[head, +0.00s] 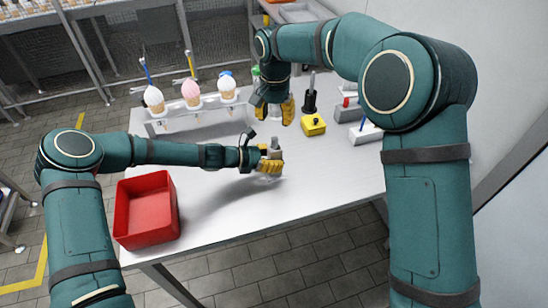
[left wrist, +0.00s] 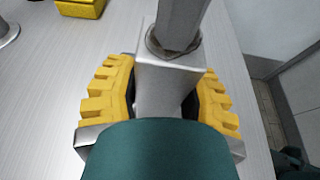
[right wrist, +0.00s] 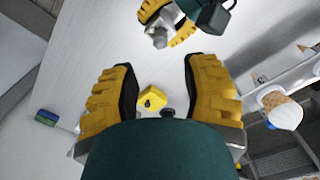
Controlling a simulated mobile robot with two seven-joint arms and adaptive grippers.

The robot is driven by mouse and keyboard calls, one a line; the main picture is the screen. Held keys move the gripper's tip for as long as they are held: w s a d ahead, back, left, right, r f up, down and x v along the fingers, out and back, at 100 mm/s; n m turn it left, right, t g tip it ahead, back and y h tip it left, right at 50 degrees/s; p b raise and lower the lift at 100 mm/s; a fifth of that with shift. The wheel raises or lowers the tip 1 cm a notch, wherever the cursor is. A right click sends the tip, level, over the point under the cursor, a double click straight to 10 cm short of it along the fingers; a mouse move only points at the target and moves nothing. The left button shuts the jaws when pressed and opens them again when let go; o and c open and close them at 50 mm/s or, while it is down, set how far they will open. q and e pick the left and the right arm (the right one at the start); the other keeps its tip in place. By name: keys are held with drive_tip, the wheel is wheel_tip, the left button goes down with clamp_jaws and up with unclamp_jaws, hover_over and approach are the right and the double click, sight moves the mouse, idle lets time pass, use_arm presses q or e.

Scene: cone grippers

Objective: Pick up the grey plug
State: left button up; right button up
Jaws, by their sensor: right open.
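The grey plug (left wrist: 168,90) is a square grey block with a round grey post on top. It stands between the yellow fingers of my left gripper (left wrist: 165,100), which look closed on its sides. In the head view my left gripper (head: 268,166) is low over the table's front middle, with the plug (head: 275,143) upright in it. I cannot tell whether the plug's base touches the table. My right gripper (head: 275,108) is open and empty further back. The right wrist view also shows its spread fingers (right wrist: 160,85) and, at the top, the plug (right wrist: 160,36) in my left gripper.
A yellow box (head: 312,125) with a black knob and a black stand (head: 310,102) are right of my right gripper. A rack (head: 195,112) of ice-cream cones stands back left. A red bin (head: 147,210) sits front left.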

sight(275, 138)
use_arm(q)
clamp_jaws()
use_arm(e)
drive_tip(key=shift+o, duration=0.9)
drive_tip(key=f, duration=0.1)
drive_tip(key=f+m, duration=0.1)
drive_tip(key=f, duration=0.1)
drive_tip(key=shift+w+d+f+m, duration=0.1)
drive_tip(key=shift+w+f+m, duration=0.15)
drive_tip(key=shift+w+m, duration=0.05)
drive_tip(key=shift+s+f, duration=0.2)
drive_tip(key=shift+f, duration=1.15)
drive_tip(key=shift+s+f, duration=0.15)
drive_tip(key=shift+f, duration=1.2)
